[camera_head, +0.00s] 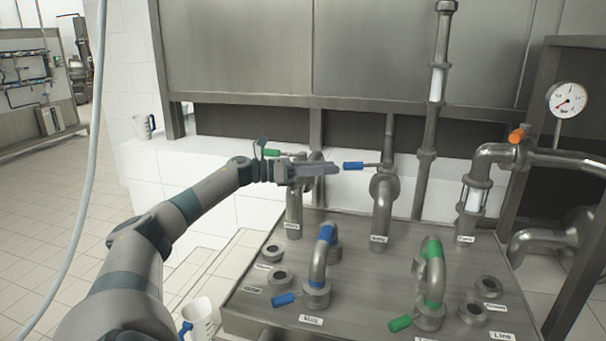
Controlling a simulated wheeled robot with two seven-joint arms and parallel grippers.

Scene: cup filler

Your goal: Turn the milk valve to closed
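A small bent pipe with a blue band (326,236) stands at the front middle of the metal panel. A label in front of it appears to read Milk (311,320). Its blue valve handle (283,299) points left, lying low over the panel. My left gripper (332,169) is well above and behind this handle, at the rear pipes. Its fingertips are close to the left end of another blue handle (353,166) on a rear pipe; I cannot tell whether they touch. The fingers are seen edge-on, so their opening is unclear. My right gripper is not in view.
A green handle (272,152) sits just behind my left gripper. Another green handle (400,323) is at the front right. An orange handle (517,135) and a gauge (567,100) are at the right. A white jug (199,317) stands at lower left.

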